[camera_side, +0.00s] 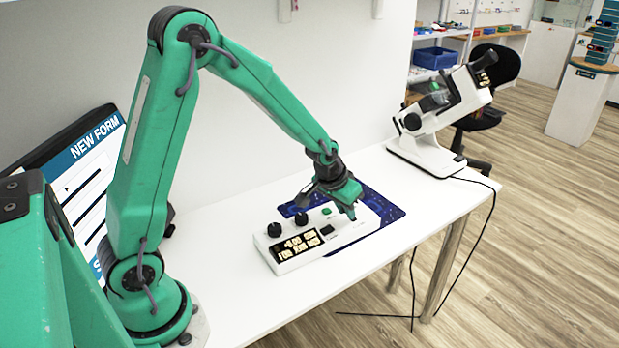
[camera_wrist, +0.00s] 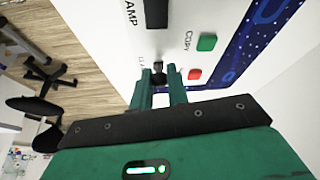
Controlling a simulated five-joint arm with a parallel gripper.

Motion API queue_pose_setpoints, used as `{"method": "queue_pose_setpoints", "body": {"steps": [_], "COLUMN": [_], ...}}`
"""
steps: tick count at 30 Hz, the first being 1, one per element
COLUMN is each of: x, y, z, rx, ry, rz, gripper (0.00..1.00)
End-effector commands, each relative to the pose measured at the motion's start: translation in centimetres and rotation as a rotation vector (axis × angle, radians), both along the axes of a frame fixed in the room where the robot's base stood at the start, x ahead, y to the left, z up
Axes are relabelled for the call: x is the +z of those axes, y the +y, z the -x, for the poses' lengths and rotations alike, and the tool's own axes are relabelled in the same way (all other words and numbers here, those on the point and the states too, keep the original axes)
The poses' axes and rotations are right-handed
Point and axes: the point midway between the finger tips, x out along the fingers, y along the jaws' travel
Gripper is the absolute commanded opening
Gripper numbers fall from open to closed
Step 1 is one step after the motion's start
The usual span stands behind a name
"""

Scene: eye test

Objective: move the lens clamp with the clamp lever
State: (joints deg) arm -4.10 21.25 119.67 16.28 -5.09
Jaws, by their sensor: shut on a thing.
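My gripper (camera_side: 348,208) reaches down to the right end of a white control box (camera_side: 345,234) in the side view. In the wrist view, the two green fingers of my gripper (camera_wrist: 158,78) are shut on a small black lever (camera_wrist: 158,66), the clamp lever, standing on the white panel. A small label beside it is partly hidden. A larger label ending in "AMP" is by a black part (camera_wrist: 156,12). The fingers hide the lever in the side view. I cannot pick out the lens clamp itself.
A green button (camera_wrist: 207,42) marked COPY and a red button (camera_wrist: 194,74) are close to the fingers. The box has black knobs (camera_side: 274,230) and lies on a blue mat (camera_side: 388,211). A white lens instrument (camera_side: 425,135) stands on the table's far end. The table's front edge is close.

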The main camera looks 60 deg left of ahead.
Motion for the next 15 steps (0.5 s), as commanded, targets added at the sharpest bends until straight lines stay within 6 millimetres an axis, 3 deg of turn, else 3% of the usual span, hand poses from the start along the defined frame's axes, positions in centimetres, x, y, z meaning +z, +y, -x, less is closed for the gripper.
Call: {"method": "queue_pose_setpoints", "body": {"steps": [15], "x": [0.31], "y": [0.04], "z": [-0.7], "rx": [-0.003], "ry": [0.107], "rz": [0.007], "gripper": [0.0]}}
